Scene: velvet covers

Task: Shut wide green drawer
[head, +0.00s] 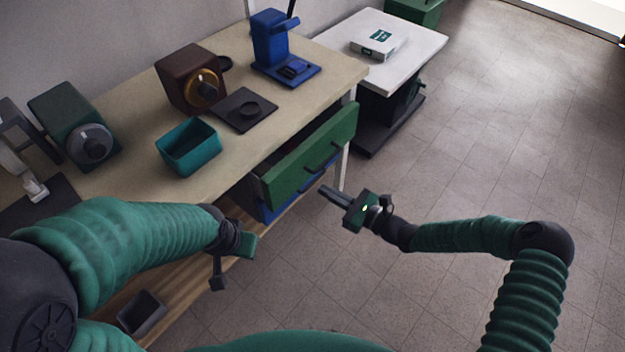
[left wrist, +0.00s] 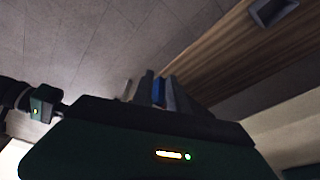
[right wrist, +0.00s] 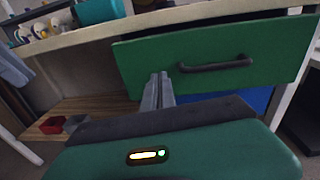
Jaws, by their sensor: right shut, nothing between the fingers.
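The wide green drawer (head: 300,165) is pulled out from under the workbench, with its dark bar handle on the front. It also fills the upper right wrist view (right wrist: 140,62), handle (right wrist: 215,64) right of the fingertips. My right gripper (head: 325,192) is shut and empty, in front of the drawer face and pointing towards it. In the right wrist view its fingertips (right wrist: 159,78) overlap the drawer's lower left; whether they touch it I cannot tell.
A blue drawer (head: 275,208) sits below the green one. The bench top (head: 215,170) holds a teal bin (head: 188,148) and several machines. A wooden lower shelf (head: 190,270) carries a dark bin (head: 142,313). A white side table (head: 395,62) stands beyond. The floor at right is clear.

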